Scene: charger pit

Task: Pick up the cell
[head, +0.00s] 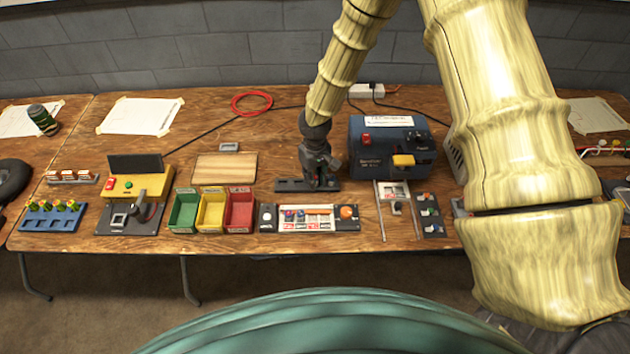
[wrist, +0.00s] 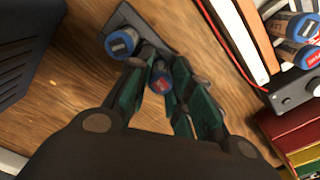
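My gripper (head: 322,183) points down over a dark holder (head: 292,186) in the middle of the table. In the wrist view, a cell (wrist: 161,79) with a blue end and a red mark sits between the green finger pads of my gripper (wrist: 163,66). The pads look close against its sides, so the gripper appears shut on it. The fingers hide part of this cell, and I cannot tell whether its far end is in the holder. A second blue-ended cell (wrist: 122,42) stands in the holder, which also shows in the wrist view (wrist: 150,33), left of the fingers.
A charger-like panel (head: 350,218) with several cells (wrist: 300,27) lies in front of the holder. A blue box (head: 372,165) stands close on the right. Green, yellow and red bins (head: 240,212) are front left. A wooden board (head: 225,168) lies to the left.

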